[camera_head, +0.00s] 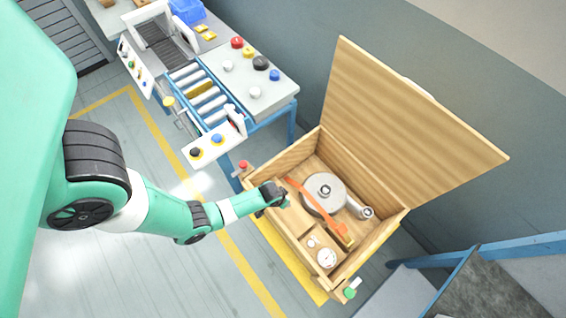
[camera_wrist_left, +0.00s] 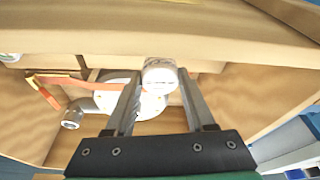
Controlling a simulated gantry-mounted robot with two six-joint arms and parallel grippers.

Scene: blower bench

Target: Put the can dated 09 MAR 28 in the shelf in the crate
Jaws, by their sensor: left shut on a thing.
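My left gripper (camera_head: 274,196) is at the left wall of the open wooden crate (camera_head: 285,160). In the left wrist view its two fingers (camera_wrist_left: 158,82) are shut on a small white can (camera_wrist_left: 160,64) with dark print on it. The print is too small to read, so I cannot tell its date. In the head view the can is hidden by the gripper. I cannot tell whether the can touches anything below it. My right gripper is not in view.
The crate's lid (camera_head: 400,120) stands open at the back. Inside are a round grey blower (camera_head: 325,193), an orange strap (camera_head: 312,205) and a white dial (camera_head: 327,258) on a wooden panel. A roller bench (camera_head: 260,92) with coloured knobs stands behind left.

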